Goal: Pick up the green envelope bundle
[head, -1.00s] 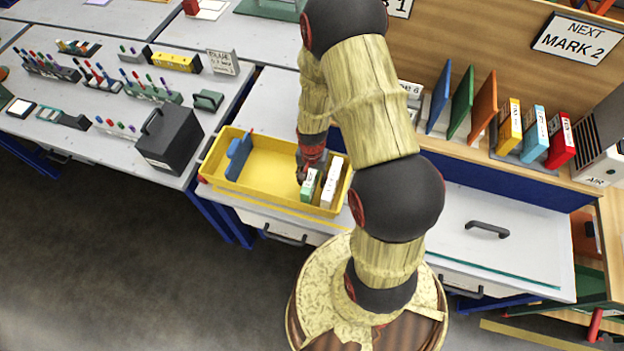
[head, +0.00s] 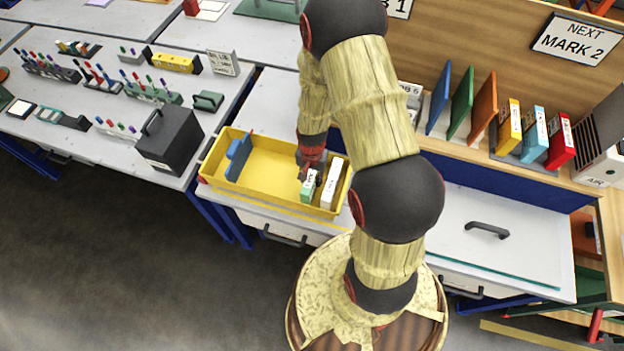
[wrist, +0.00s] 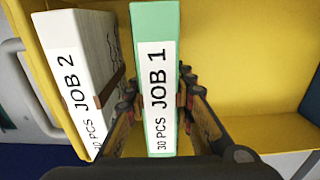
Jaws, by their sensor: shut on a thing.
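The green envelope bundle (head: 307,191) stands upright in the right part of the yellow tray (head: 263,201). In the wrist view the green bundle (wrist: 143,20) carries a white label reading "JOB 1, 30 PCS". My gripper (wrist: 157,108) is shut on it, with one finger on each side. In the head view my gripper (head: 309,172) is at the bundle's far end, partly hidden by my arm. Whether the bundle touches the tray floor I cannot tell.
A white bundle (wrist: 75,70) labelled "JOB 2" stands close beside the green one, near the left finger. A blue divider (head: 238,157) stands in the tray's left part. The tray's middle is empty. A dark box (head: 170,140) stands on the bench to the left.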

